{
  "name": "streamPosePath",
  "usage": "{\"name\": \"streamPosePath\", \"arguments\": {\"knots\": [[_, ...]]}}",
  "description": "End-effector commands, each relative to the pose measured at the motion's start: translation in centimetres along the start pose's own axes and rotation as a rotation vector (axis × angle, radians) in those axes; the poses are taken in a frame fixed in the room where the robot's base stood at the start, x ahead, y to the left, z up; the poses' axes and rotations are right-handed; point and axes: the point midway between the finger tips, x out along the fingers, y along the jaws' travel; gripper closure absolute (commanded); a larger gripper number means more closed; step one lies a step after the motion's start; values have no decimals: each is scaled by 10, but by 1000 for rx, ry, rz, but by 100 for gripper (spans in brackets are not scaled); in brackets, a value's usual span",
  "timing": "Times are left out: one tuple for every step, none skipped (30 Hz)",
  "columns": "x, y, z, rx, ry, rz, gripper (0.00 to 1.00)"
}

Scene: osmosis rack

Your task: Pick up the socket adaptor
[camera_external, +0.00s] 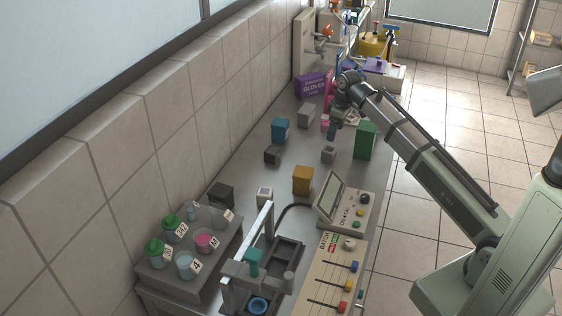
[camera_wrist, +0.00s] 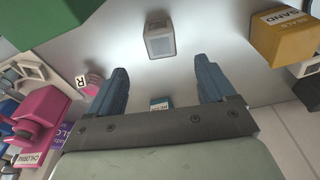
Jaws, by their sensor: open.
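No label in view names the socket adaptor. A small grey block with a recessed square top (camera_external: 328,154) stands on the bench between the green box and the yellow box, and I cannot tell for sure that it is the adaptor. In the wrist view this grey block (camera_wrist: 160,40) lies beyond my fingertips, near the top middle. My gripper (camera_wrist: 163,82) is open, its two blue fingers apart with nothing held between them. In the external view my gripper (camera_external: 336,131) hangs above the bench close to this block, apart from it.
A green box (camera_external: 366,140) and a yellow box labelled SAND (camera_wrist: 284,36) flank the block. A purple gloves box (camera_external: 312,86) is further back.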

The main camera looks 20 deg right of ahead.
Motion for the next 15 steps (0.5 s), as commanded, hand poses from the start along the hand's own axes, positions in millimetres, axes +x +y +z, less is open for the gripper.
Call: {"name": "streamPosePath", "arguments": {"knots": [[9, 0, 1, 0, -3, -1, 17], [13, 0, 1, 1, -2, 0, 17], [19, 0, 1, 1, -1, 0, 17], [23, 0, 1, 1, -1, 0, 17], [28, 0, 1, 1, -2, 0, 17], [32, 0, 0, 1, -1, 0, 17], [35, 0, 0, 1, -1, 0, 17], [38, 0, 0, 1, 0, 1, 17], [42, 0, 0, 1, 0, 1, 17], [44, 0, 0, 1, 0, 1, 17], [46, 0, 0, 1, -1, 1, 17], [48, 0, 0, 1, 0, 1, 17], [49, 0, 0, 2, 0, 1, 17], [50, 0, 0, 2, 0, 1, 17], [51, 0, 0, 2, 1, 1, 17]]}}
